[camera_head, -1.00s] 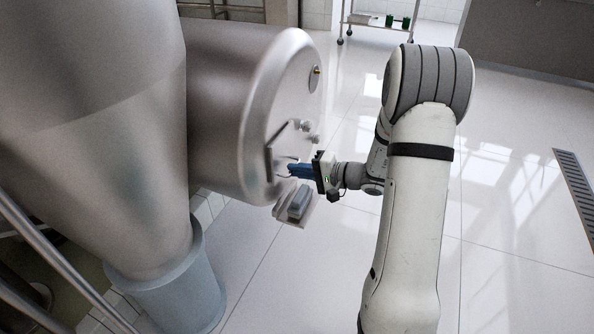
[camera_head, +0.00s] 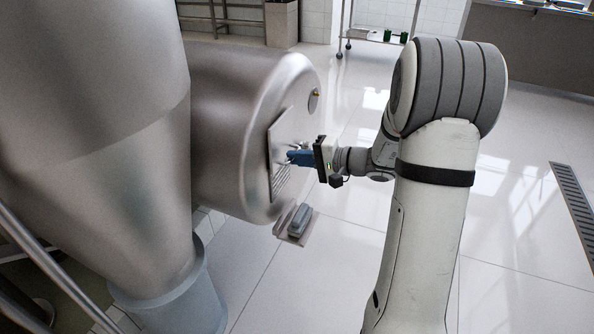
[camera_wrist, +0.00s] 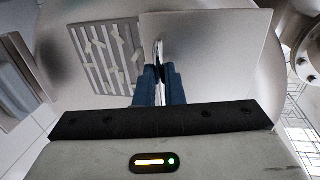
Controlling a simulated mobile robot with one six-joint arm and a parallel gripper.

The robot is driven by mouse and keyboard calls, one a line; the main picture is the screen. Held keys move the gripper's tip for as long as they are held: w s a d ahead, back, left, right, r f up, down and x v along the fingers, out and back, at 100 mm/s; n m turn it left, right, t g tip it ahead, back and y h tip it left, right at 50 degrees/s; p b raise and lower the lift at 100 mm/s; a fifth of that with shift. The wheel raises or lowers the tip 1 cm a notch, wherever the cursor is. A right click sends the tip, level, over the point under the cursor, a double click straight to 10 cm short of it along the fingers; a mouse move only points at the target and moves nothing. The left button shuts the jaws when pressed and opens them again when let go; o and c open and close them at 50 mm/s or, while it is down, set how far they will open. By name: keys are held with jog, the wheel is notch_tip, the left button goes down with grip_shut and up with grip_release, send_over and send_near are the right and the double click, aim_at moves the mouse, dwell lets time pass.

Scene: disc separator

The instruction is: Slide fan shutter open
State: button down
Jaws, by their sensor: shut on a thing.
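The fan shutter is a flat, smooth metal plate (camera_head: 279,137) on the round end of the steel drum. In the wrist view the shutter plate (camera_wrist: 215,50) lies right of centre, beside a slotted vent grille (camera_wrist: 105,55) that is uncovered at left. The grille's slots (camera_head: 281,182) also show below the plate in the head view. My gripper (camera_head: 291,158) reaches the drum face from the right. In the wrist view its blue fingers (camera_wrist: 159,74) are closed on the thin upright handle (camera_wrist: 158,50) at the plate's grille-side edge. The fingers hide the handle's lower part.
The steel drum (camera_head: 225,110) and a large cone-shaped vessel (camera_head: 90,130) stand at left. A small grey box on a plate (camera_head: 299,221) sits below the drum face. A trolley (camera_head: 375,38) stands far back. White floor (camera_head: 320,280) is open below and right.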

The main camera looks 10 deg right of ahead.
jog(key=shift+r, duration=0.5)
jog(key=shift+f, duration=0.15)
jog(key=c, duration=1.5)
grip_release()
jog(key=shift+f, duration=0.1)
jog(key=shift+s, duration=0.1)
jog(key=p+v, duration=0.1)
jog(key=v, duration=0.6)
jog(key=shift+s+d+p, duration=0.2)
jog(key=shift+d+p, duration=0.15)
